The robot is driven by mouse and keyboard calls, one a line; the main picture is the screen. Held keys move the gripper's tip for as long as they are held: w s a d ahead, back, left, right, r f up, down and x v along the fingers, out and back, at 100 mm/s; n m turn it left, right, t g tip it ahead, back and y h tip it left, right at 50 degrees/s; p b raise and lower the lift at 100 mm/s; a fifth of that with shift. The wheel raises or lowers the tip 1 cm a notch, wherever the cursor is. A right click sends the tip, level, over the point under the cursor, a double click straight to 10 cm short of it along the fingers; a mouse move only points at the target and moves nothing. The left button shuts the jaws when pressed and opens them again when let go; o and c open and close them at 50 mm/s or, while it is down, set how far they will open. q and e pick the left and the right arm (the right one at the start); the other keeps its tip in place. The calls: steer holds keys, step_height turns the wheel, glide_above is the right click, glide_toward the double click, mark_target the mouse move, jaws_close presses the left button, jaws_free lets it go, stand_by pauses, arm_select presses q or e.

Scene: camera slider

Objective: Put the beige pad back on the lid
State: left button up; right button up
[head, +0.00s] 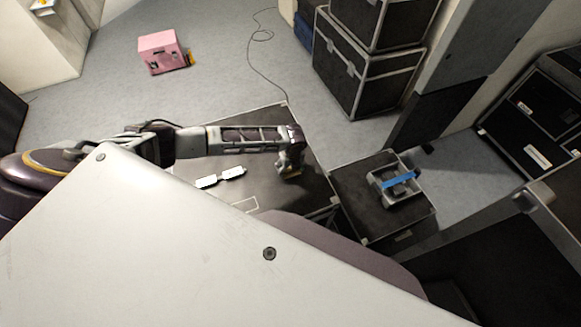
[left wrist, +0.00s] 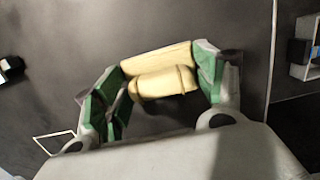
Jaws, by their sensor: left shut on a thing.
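My left gripper (head: 290,168) is low over the dark lid (head: 308,189), near its right side. In the left wrist view my left gripper (left wrist: 162,80) has its green-lined fingers on both sides of the beige pad (left wrist: 158,60), shut on it. The pad lies across between the fingers. In the head view it is mostly hidden by the gripper. Whether the pad touches the lid I cannot tell. A thin pale outline (left wrist: 55,144) is marked on the lid at the lower left of the wrist view. My right gripper is not in view.
Two small white items (head: 207,182) lie on the lid, left of the gripper. A smaller dark case (head: 352,205) on the right carries a grey frame with a blue bar (head: 400,179). Stacked cases (head: 380,82) and a pink box (head: 160,50) stand farther back.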

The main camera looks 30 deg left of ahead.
mark_target(291, 173)
arm_select(q)
steer(key=o, duration=1)
steer(key=shift+b, duration=0.4)
steer(key=r, duration=0.9)
steer(key=s+d+r, duration=0.1)
steer(key=r, duration=0.3)
steer(key=shift+r, duration=0.4)
steer(key=shift+s+f, duration=0.1)
steer(key=shift+s, duration=0.05)
